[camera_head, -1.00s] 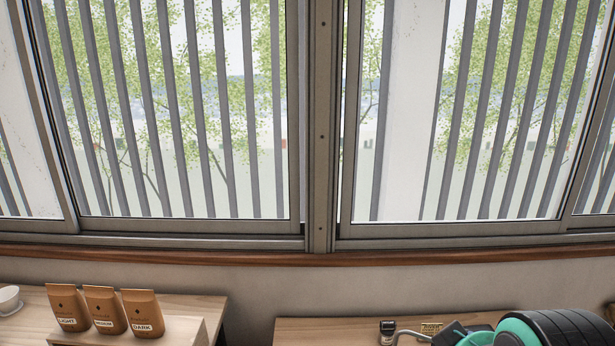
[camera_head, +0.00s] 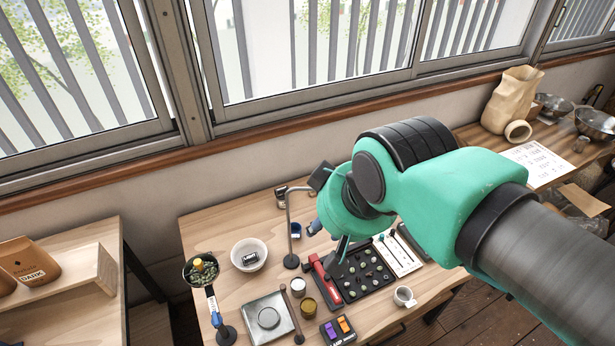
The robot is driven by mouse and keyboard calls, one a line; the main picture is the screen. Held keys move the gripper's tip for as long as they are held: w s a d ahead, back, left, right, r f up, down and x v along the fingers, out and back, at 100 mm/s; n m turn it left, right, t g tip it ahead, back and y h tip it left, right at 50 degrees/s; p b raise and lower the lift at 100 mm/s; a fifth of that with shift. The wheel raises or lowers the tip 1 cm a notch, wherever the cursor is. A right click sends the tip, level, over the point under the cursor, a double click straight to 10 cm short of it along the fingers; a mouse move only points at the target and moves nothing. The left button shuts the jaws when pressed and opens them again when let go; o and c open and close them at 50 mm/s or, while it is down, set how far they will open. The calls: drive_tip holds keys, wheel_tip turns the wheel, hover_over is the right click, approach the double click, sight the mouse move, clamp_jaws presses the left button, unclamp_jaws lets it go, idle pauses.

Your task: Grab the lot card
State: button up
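I cannot make out for certain which thing is the lot card. A white sheet with lines of print (camera_head: 540,163) lies on the side table at the right. A white card-like panel (camera_head: 396,256) with dark slim tools on it lies beside a black sorting tray (camera_head: 352,296) on the middle table. My teal arm reaches in from the right, over the middle table. My gripper (camera_head: 343,248) is mostly hidden behind my own wrist; a dark finger-like part shows above the tray. I see nothing held, and its opening is not clear.
The middle table (camera_head: 232,290) also carries a white bowl (camera_head: 249,255), a scale (camera_head: 268,317), a thin metal stand (camera_head: 291,225), small jars and a cup (camera_head: 404,297). A bag labelled DARK (camera_head: 27,262) stands at the left. A paper sack (camera_head: 512,98) and metal bowls stand at the right.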

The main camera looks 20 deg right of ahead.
drive_tip(key=w+d+r+m+g+p, duration=0.1)
drive_tip(key=w+d+r+m, duration=0.1)
drive_tip(key=w, duration=0.7)
drive_tip(key=w+d+r+m, duration=0.2)
drive_tip(key=w+m, duration=0.1)
drive_tip(key=w, duration=0.6)
drive_tip(key=w+d+f+m+g+p, duration=0.1)
drive_tip(key=w+d+f+m, duration=0.15)
drive_tip(key=w, duration=0.55)
drive_tip(key=w+d+f+m+g, duration=0.1)
drive_tip(key=w+d+f+m, duration=0.2)
drive_tip(key=w, duration=0.6)
drive_tip(key=w+d+f+m+g+p, duration=0.1)
drive_tip(key=w+d+f+m, duration=0.1)
drive_tip(key=w+d+f, duration=0.4)
drive_tip(key=w+d+f+m, duration=0.2)
drive_tip(key=w+d+f, duration=0.2)
drive_tip(key=w+f, duration=0.35)
drive_tip(key=w+d+f+m, duration=0.2)
drive_tip(key=w+d+f, duration=0.1)
drive_tip(key=f, duration=0.7)
drive_tip(key=w+d+f+m+g+p, duration=0.1)
drive_tip(key=w+d+f, duration=0.3)
drive_tip(key=f, duration=0.7)
drive_tip(key=shift+d+f+m+g, duration=0.15)
drive_tip(key=shift+d+m+g, duration=0.15)
drive_tip(key=shift+d+m, duration=0.5)
